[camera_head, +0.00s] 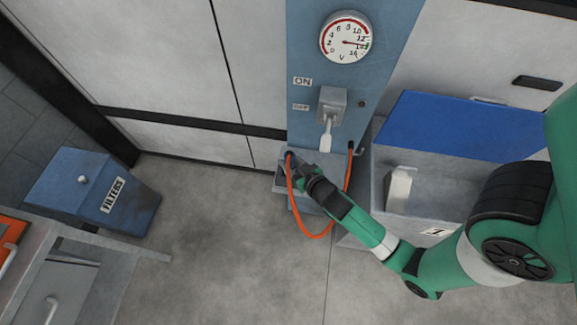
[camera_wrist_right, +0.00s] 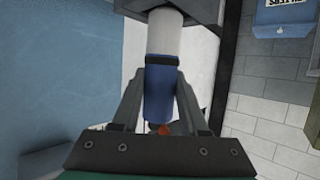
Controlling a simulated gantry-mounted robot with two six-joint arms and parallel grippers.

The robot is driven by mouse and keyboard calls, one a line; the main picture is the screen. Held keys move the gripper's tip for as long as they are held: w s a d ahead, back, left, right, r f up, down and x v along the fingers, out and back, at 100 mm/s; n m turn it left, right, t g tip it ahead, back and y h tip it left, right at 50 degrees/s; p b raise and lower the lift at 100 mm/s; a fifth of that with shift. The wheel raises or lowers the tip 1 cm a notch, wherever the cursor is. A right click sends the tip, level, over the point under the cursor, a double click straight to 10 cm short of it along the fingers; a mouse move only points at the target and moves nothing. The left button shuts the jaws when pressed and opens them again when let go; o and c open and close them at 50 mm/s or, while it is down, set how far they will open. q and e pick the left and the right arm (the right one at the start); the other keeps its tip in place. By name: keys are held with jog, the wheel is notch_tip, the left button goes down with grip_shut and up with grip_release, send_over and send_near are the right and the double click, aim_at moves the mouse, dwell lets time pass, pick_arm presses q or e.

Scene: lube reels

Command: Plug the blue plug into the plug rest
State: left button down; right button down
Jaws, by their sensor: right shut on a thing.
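My right gripper (camera_head: 298,169) is at the small grey shelf (camera_head: 293,203) below the panel. In the right wrist view its two fingers (camera_wrist_right: 158,110) are shut on the blue plug (camera_wrist_right: 160,88). The plug's pale cylindrical end (camera_wrist_right: 165,35) points up to a grey block (camera_wrist_right: 207,10), perhaps the plug rest, and meets its edge in the picture. I cannot tell how deep it sits. An orange cable (camera_head: 318,237) hangs in a loop from near the gripper to the panel's right side. My left gripper is not in view.
A blue panel (camera_head: 305,45) carries a gauge (camera_head: 345,40) and an ON/OFF lever (camera_head: 327,135). A grey box with a blue lid (camera_head: 450,125) stands to the right. A blue FILTERS bin (camera_head: 70,200) stands at left. The floor (camera_head: 215,250) between is clear.

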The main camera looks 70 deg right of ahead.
aim_at(289, 165)
jog(key=shift+w+f+b, duration=0.2)
jog(key=shift+f+b, duration=0.55)
jog(key=shift+f, duration=1)
jog(key=shift+f, duration=0.15)
jog(key=shift+c, duration=2.2)
grip_release()
jog(key=shift+r, duration=0.25)
jog(key=b+v, duration=0.1)
jog(key=v, duration=1.1)
